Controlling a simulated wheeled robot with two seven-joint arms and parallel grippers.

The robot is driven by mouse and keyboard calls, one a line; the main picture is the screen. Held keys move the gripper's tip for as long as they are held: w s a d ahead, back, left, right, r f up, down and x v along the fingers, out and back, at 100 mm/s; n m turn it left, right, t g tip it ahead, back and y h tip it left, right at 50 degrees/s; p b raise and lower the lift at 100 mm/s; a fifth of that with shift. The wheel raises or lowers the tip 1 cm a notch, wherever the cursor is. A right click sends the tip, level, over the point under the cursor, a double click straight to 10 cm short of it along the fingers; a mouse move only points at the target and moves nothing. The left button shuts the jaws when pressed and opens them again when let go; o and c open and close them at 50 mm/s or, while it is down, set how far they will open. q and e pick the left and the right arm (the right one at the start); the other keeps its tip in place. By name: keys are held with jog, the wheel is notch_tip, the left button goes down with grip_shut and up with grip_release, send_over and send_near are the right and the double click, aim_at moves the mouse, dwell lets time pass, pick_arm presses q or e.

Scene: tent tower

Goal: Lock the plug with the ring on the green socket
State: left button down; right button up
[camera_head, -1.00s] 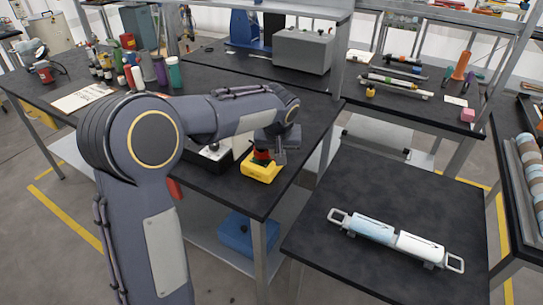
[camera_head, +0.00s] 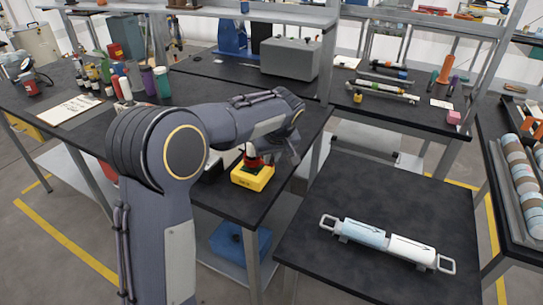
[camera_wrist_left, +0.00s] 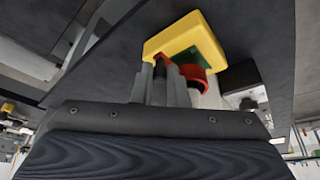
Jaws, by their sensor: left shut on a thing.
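The yellow box (camera_head: 253,178) sits on the black table near its front corner. The green socket (camera_wrist_left: 189,57) shows on the box's face in the left wrist view. The red ring (camera_wrist_left: 198,73) lies against the socket, partly hidden by my fingers, and also shows on top of the box in the head view (camera_head: 253,162). A white plug (camera_head: 251,149) stands above the ring; how far it is seated cannot be told. My left gripper (camera_wrist_left: 168,78) is shut on the red ring, just off the socket face. My right gripper is not in view.
A dark block with a white top (camera_head: 222,163) stands left of the yellow box, partly behind my arm. Bottles (camera_head: 162,82) stand farther back. The lower table (camera_head: 400,195) at right bears a blue-and-white tube with handles (camera_head: 390,242).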

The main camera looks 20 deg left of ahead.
pick_arm(q)
jog(key=c, duration=1.4)
grip_release()
jog(key=shift+c, duration=0.2)
jog(key=v, duration=0.7)
jog(key=shift+r, duration=0.35)
jog(key=shift+s+d, duration=0.1)
jog(key=shift+s, duration=0.05)
